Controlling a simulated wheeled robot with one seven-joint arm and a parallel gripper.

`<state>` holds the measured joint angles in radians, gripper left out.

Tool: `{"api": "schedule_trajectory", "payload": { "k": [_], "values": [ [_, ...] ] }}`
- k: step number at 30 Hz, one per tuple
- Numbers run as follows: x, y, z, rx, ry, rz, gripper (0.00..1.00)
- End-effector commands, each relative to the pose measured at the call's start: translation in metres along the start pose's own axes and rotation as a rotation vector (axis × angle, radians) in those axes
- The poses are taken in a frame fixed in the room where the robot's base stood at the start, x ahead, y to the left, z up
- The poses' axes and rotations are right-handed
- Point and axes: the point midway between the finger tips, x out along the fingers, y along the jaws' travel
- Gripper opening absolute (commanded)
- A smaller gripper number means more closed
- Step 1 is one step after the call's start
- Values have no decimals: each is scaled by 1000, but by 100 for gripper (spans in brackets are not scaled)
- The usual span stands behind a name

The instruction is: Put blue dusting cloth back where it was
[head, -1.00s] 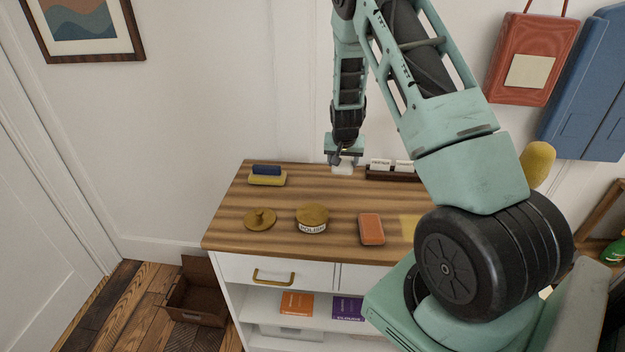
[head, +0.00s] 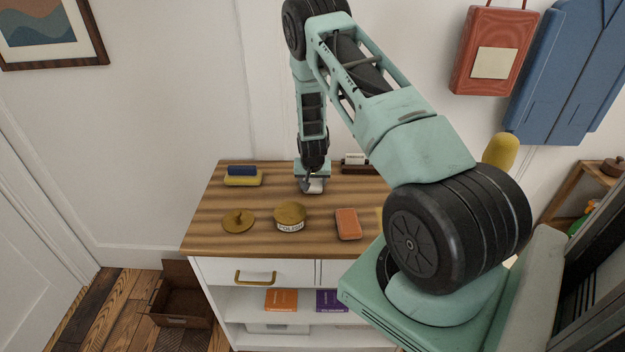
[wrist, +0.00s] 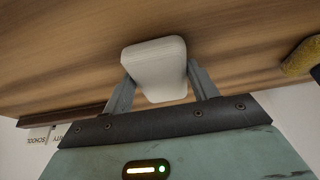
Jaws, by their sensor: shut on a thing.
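My gripper (head: 312,182) is shut on a white rounded block (wrist: 155,65), which also shows in the head view (head: 316,187). The fingers sit on either side of it, over the back middle of the wooden top. I cannot tell whether the block touches the wood. A folded blue piece (head: 242,170), possibly the blue dusting cloth, lies on a yellow block (head: 243,180) at the back left, apart from my gripper.
On the cabinet top (head: 270,240) are a brass lid (head: 238,221), a polish tin (head: 290,214) and an orange block (head: 348,224). A dark card holder (head: 355,168) stands at the back, partly hidden by my arm. Bare wood lies between the yellow block and my gripper.

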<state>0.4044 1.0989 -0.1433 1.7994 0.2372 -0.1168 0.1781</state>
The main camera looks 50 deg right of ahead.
Motion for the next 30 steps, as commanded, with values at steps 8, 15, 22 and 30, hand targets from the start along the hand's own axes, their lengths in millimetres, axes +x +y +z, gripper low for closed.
{"api": "schedule_trajectory", "payload": {
  "k": [8, 15, 22, 30],
  "values": [
    [4, 0, 2, 0, 0, 0, 40],
    [2, 0, 1, 0, 0, 0, 80],
    [-3, 0, -1, 0, 1, 0, 80],
    [-44, -1, -1, -1, 4, -2, 80]
  ]
}}
